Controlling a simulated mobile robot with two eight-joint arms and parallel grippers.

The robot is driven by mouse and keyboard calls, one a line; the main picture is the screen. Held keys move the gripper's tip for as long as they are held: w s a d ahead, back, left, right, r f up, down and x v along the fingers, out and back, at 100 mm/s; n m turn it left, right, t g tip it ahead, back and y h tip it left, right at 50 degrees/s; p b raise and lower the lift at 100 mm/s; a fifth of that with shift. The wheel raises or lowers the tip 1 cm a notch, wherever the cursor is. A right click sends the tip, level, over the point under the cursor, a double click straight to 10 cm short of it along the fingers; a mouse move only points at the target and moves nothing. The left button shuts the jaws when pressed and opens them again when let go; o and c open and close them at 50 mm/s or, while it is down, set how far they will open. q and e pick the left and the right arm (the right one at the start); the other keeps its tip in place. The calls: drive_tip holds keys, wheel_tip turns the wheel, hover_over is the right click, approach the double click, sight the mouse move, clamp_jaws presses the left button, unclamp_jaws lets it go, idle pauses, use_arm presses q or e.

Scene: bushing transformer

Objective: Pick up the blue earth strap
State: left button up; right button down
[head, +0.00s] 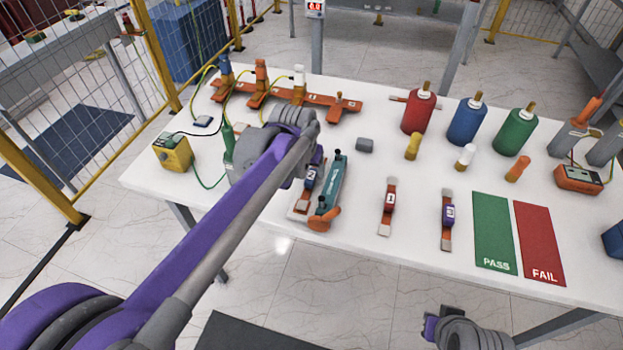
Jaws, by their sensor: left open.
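The blue earth strap (311,178), with a dark blue block marked 2, lies on the white table just left of a teal tool. Its upper part is hidden by my left arm. My left gripper (315,158) is open and pointed down over the strap's far end. Its fingers are mostly hidden behind my wrist, so I cannot tell whether they touch the strap. Part of my right arm's end, with a purple piece (431,327), shows low at the front edge of the picture, off the table.
The teal tool (331,183) with an orange end lies close beside the strap. A red strap marked 1 (389,203) and a purple strap (447,218) lie to the right. Green PASS (493,230) and red FAIL (539,242) mats are farther right. Several bushings stand behind.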

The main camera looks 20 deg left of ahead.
sight(311, 176)
use_arm(q)
drive_tip(key=x, duration=0.4)
drive_tip(key=shift+f, duration=0.15)
clamp_jaws()
